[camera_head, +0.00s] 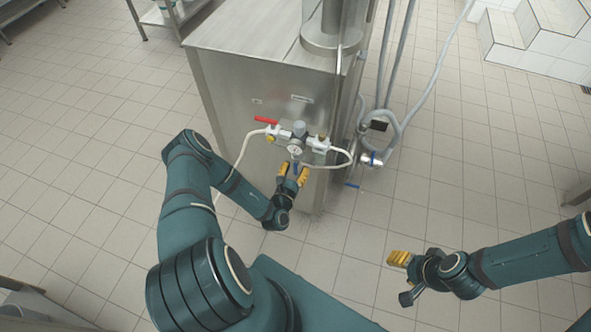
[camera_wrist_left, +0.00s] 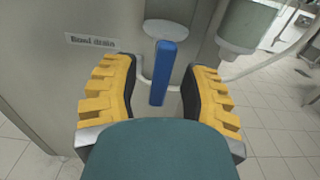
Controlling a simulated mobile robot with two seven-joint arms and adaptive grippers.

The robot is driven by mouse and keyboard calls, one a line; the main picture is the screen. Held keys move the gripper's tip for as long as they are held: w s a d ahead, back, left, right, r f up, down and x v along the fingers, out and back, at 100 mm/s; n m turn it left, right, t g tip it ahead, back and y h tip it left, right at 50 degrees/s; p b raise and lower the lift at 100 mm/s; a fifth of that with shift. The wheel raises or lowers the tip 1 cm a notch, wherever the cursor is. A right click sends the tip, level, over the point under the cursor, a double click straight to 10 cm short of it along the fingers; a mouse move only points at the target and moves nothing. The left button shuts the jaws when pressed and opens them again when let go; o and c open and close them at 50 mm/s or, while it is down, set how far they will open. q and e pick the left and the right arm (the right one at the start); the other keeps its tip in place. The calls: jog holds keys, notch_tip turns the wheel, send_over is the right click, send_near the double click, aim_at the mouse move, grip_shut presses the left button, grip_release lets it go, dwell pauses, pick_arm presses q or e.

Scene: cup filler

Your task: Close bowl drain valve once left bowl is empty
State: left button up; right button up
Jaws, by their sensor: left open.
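The blue valve handle (camera_wrist_left: 162,72) stands upright in the left wrist view, beside a label (camera_wrist_left: 90,42) reading "Bowl drain". My left gripper (camera_wrist_left: 160,100) is open, with one yellow finger on each side of the handle. The fingers look apart from it. The inside of the left bowl is not visible.
The steel machine (camera_head: 235,85) carries a red lever (camera_head: 266,120) and white hoses above my left gripper. Another blue handle (camera_head: 353,185) and grey hoses (camera_head: 395,125) are at its right. The tiled floor (camera_head: 440,190) at the right is clear.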

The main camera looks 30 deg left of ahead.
pick_arm(q)
grip_shut()
